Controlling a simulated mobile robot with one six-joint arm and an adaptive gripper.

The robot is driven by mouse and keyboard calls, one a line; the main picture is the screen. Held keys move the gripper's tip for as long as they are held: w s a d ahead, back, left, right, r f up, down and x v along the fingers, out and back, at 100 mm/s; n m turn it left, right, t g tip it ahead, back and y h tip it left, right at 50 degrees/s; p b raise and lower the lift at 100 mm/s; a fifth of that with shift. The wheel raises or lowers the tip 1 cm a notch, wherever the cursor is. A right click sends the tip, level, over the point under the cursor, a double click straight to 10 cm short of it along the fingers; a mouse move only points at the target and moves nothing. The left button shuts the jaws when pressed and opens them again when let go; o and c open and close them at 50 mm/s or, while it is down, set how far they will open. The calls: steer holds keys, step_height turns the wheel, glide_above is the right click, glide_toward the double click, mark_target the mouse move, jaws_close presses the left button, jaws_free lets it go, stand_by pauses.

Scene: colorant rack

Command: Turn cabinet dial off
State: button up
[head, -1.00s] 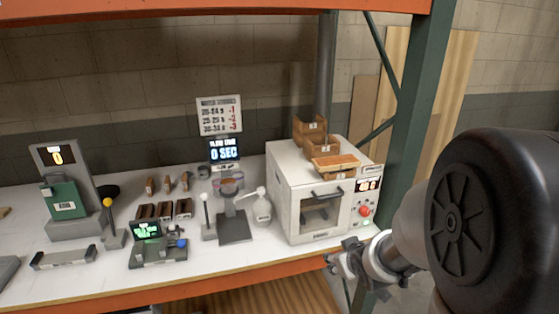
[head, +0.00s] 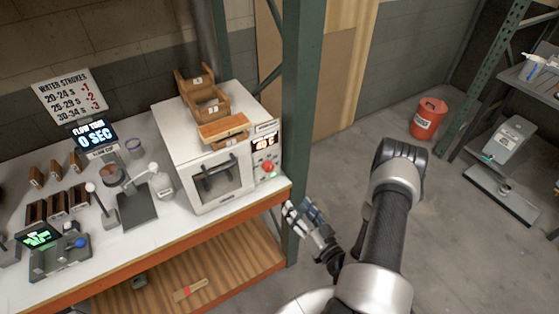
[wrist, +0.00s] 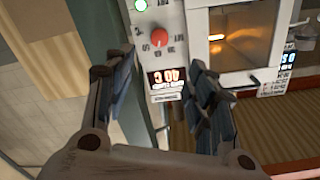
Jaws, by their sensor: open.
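The white cabinet (head: 185,125) stands at the right end of the shelf top in the head view. Its red dial (head: 268,167) is on the front panel, right of the windowed door, below a lit display (head: 265,143). In the wrist view the red dial (wrist: 159,37) shows between a green light (wrist: 141,5) and a display reading about 40 C (wrist: 167,77). The door window glows orange inside. My gripper (wrist: 160,75) is open and empty, its fingers spread on either side of the panel. In the head view my gripper (head: 290,210) is right of and below the dial, apart from it.
Wooden boxes (head: 207,100) sit on the cabinet. A green rack post (head: 304,120) stands just right of the cabinet. A pump bottle (head: 161,184) and a dark stand (head: 125,205) are to its left.

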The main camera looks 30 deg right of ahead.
mark_target(270, 170)
steer(key=w, duration=1.7)
steer(key=shift+a+b, duration=0.1)
steer(key=shift+b, duration=0.25)
steer(key=shift+r, duration=0.1)
steer(key=shift+c, duration=0.6)
steer(key=c, duration=1)
